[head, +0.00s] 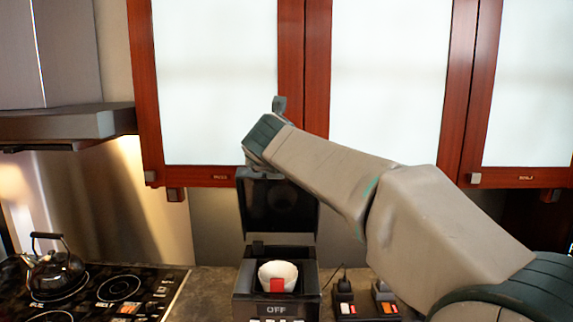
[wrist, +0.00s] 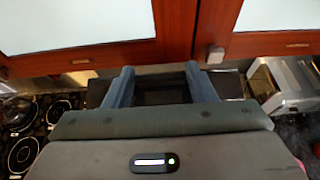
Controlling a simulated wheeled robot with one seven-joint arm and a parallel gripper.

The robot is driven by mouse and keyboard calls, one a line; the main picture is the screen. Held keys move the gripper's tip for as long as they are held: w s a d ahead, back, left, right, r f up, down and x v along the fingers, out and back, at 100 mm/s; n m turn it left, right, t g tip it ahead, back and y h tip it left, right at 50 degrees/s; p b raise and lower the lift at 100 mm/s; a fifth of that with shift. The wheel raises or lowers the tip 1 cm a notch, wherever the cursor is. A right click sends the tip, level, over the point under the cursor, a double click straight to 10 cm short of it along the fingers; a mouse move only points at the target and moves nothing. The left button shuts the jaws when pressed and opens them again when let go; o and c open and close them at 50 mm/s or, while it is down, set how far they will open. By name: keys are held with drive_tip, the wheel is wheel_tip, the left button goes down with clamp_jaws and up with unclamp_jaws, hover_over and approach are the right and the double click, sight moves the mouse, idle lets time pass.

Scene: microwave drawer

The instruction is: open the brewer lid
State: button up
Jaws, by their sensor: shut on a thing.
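The dark brewer (head: 244,284) stands on the counter. Its lid (head: 280,208) is raised and stands about upright at the back. A white filter cup (head: 278,272) with a red tab sits in the open top, and the front reads OFF. My gripper (wrist: 160,78) is at the lid's upper edge, which my wrist partly covers in the head view. In the wrist view its two fingers stand on either side of the dark lid (wrist: 160,97), and it is shut on it. The fingertips are hidden in the head view.
Wall cabinets (head: 290,60) with wooden frames hang close behind and above my wrist. A kettle (head: 52,268) stands on the stove (head: 125,287) at left. A small item with red and white parts (head: 350,300) is right of the brewer. A silver appliance (wrist: 282,85) shows at right.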

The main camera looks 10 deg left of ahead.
drive_tip(key=shift+w+r, duration=0.25)
drive_tip(key=shift+r, duration=0.1)
drive_tip(key=shift+a, duration=0.1)
drive_tip(key=o, duration=1.1)
drive_tip(key=shift+o, duration=1.4)
drive_tip(key=shift+s, duration=0.1)
drive_tip(key=b+v, duration=0.3)
drive_tip(key=v, duration=1)
drive_tip(key=shift+s+r, duration=0.25)
drive_tip(key=shift+r, duration=0.05)
